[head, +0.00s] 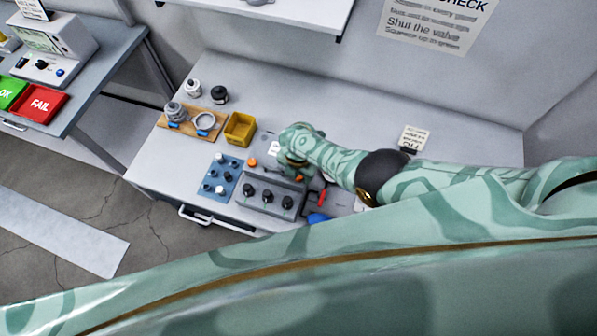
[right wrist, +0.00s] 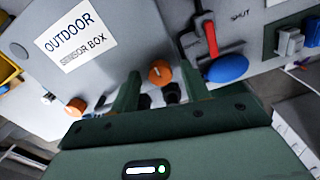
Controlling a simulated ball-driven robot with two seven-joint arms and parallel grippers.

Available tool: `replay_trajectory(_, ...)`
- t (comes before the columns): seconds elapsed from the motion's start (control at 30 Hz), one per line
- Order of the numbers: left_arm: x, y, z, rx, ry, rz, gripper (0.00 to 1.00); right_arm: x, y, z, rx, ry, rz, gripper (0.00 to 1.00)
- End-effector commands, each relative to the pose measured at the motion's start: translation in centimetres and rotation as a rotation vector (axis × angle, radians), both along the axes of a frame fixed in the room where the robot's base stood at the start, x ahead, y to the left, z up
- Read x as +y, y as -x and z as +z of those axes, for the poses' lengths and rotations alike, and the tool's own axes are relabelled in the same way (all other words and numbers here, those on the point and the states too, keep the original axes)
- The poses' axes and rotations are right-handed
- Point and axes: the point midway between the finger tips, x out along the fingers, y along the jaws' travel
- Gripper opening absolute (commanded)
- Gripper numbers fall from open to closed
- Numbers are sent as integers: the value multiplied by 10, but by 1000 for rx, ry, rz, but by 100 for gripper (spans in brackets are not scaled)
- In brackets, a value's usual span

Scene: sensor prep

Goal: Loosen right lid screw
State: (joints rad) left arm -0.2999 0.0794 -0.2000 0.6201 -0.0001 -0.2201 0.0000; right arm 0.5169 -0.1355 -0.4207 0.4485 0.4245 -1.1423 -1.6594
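The sensor box (right wrist: 50,75) is pale grey with a white label reading "OUTDOOR SENSOR BOX". Its right lid screw (right wrist: 160,72) is an orange knob, which also shows in the head view (head: 299,178). The left lid screw (right wrist: 76,107) is also orange and shows in the head view (head: 252,162). My right gripper (right wrist: 160,82) is open, its two green fingers on either side of the right screw with visible gaps. I cannot tell how deep the fingertips reach. In the head view my right gripper and forearm cover much of the box. My left gripper is out of view.
A red-handled valve (right wrist: 210,38) and a blue knob (right wrist: 228,68) are close to the right. In the head view, a panel with black knobs (head: 268,196), a blue tray (head: 218,178), a yellow bin (head: 240,129) and a wooden board (head: 180,126) are nearby. The back of the bench is mostly clear.

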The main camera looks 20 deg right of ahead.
Motion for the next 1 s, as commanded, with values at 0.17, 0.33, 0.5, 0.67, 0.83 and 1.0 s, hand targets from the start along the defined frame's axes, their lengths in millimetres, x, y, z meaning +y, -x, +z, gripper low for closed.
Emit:
replay_trajectory(0.17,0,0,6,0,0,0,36,0,0,6,-1,-1,-1,47)
replay_trajectory(0.33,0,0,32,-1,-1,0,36,0,0,37,-1,-1,0,47)
replay_trajectory(0.5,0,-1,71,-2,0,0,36,0,0,87,-3,-1,1,47)
replay_trajectory(0.67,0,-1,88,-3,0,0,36,1,0,123,-2,-2,0,47)
replay_trajectory(0.83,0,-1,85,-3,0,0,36,1,0,145,-1,-1,0,47)
replay_trajectory(1.0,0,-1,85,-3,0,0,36,1,0,160,-1,-1,0,47)
